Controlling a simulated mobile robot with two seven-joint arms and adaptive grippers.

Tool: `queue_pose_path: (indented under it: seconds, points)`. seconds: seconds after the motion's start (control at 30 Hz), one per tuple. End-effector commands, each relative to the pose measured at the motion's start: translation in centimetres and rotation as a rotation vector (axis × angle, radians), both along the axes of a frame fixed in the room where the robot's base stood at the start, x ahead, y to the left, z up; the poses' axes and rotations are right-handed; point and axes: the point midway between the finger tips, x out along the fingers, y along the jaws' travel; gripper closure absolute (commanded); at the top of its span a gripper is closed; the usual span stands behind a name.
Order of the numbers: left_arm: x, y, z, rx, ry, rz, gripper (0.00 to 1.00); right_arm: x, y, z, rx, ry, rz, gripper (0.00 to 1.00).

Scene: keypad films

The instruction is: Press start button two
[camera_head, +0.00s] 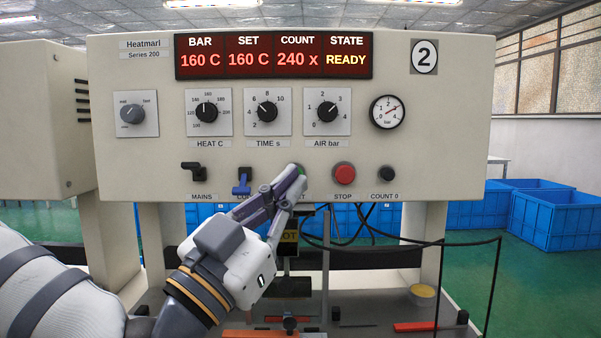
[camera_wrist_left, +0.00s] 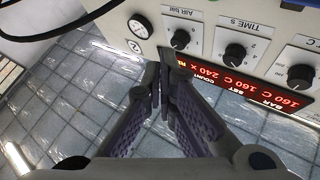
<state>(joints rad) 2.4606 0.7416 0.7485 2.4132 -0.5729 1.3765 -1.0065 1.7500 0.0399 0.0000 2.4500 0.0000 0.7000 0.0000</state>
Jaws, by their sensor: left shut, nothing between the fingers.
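The control panel (camera_head: 140,75) of the press carries a plate with the number 2 (camera_head: 424,57). Its display (camera_head: 274,54) reads BAR 160 C, SET 160 C, COUNT 240 x, READY. A sliver of the green start button (camera_head: 301,169) shows behind my left fingertips, left of the red stop button (camera_head: 344,173). My left gripper (camera_head: 297,180) is shut and empty, its tips in front of the green button and covering most of it. I cannot tell whether they touch it. My right gripper is not in view.
Beside it are a black mains switch (camera_head: 193,170), a blue switch (camera_head: 242,182) and a black count button (camera_head: 387,173). Knobs (camera_head: 267,111) and a gauge (camera_head: 387,112) sit above. Cables (camera_head: 440,243) hang below. Blue crates (camera_head: 555,218) stand at right.

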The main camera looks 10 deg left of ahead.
Motion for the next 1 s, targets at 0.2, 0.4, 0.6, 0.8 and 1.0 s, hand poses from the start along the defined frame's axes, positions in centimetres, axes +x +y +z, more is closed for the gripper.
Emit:
queue_pose_path:
  seconds: [0.2,0.4,0.6,0.8,1.0]
  points:
    - [0.0,0.0,-0.1,0.000,0.002,0.000,1.00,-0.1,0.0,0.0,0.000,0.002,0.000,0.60]
    - [1.6,0.3,-0.6,-0.003,0.010,0.002,1.00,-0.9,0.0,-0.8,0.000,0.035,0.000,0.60]
    - [4.7,0.9,-0.9,-0.002,0.013,0.003,1.00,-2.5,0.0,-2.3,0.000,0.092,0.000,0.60]
    - [7.1,1.4,-0.5,0.000,0.007,0.001,1.00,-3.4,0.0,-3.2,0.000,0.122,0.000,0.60]
    - [8.5,1.7,-0.2,0.000,0.004,-0.001,1.00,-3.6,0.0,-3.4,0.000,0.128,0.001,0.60]
